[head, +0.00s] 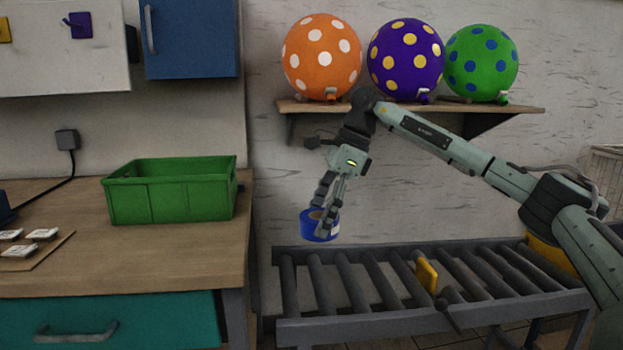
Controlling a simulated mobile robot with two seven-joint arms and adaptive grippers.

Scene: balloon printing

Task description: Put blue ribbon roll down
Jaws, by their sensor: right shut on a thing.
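The blue ribbon roll (308,228) is a short blue ring with a brownish core, in the middle of the head view. My right gripper (325,212) points down and is shut on it. The fingers cover part of the roll's right side. The roll appears held in the air, in front of the wall and near the left end of the roller conveyor (300,331). How high it is above the conveyor I cannot tell. My left gripper is not in view.
A green crate (172,200) stands on the wooden table (150,255) at left, with small white pieces (42,234) nearby. Orange (321,58), purple (406,55) and green (481,63) dotted balloons sit on the shelf (520,109). A yellow piece (427,276) is on the conveyor, whose left rollers look clear.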

